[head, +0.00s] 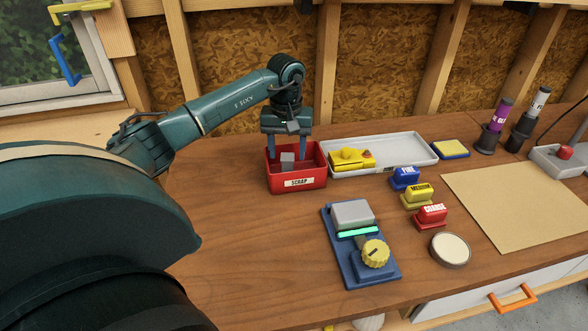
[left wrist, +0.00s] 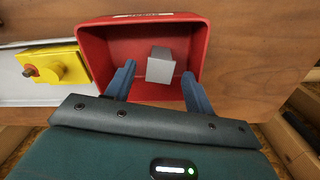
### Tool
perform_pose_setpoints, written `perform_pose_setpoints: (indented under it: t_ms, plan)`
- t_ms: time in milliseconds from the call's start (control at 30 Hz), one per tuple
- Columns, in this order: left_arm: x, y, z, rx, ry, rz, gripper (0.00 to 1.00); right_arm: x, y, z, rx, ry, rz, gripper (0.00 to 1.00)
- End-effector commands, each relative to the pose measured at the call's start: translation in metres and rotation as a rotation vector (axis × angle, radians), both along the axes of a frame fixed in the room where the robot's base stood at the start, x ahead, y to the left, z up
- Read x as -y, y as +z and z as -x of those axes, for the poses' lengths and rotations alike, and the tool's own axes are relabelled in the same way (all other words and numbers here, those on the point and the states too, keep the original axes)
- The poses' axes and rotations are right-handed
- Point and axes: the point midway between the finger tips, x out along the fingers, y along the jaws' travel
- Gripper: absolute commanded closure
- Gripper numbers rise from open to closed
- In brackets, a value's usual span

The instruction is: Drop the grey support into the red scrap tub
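The red scrap tub (head: 299,182) stands on the bench with its label facing me. It also shows in the left wrist view (left wrist: 93,52). The grey support (head: 287,163) is a small block within the tub's walls, tilted in the left wrist view (left wrist: 160,66). I cannot tell whether it rests on the tub floor. My left gripper (head: 290,155) points down into the tub. Its two fingers are apart on either side of the support, with gaps between them and it in the left wrist view (left wrist: 158,70). My right gripper is not in view.
A pale tray (head: 405,149) with a yellow part (head: 350,159) stands right beside the tub. A blue device with a yellow knob (head: 375,253), several coloured blocks and a round tin (head: 450,250) lie nearer. The bench left of the tub is clear.

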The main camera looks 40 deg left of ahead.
Motion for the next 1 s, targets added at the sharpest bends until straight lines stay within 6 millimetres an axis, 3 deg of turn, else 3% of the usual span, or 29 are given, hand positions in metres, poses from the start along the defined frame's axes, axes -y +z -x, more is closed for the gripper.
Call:
perform_pose_setpoints:
  t_ms: [367, 800, 1000]
  plan:
    - [-0.001, 0.01, -0.001, 0.003, 0.001, -0.001, 0.45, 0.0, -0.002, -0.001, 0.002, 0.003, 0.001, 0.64]
    - [0.0, 0.101, -0.001, 0.004, 0.0, 0.0, 0.45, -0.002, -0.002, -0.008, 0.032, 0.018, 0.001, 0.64]
    - [0.0, 0.127, 0.0, 0.002, 0.001, 0.0, 0.45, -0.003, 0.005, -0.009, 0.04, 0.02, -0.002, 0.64]
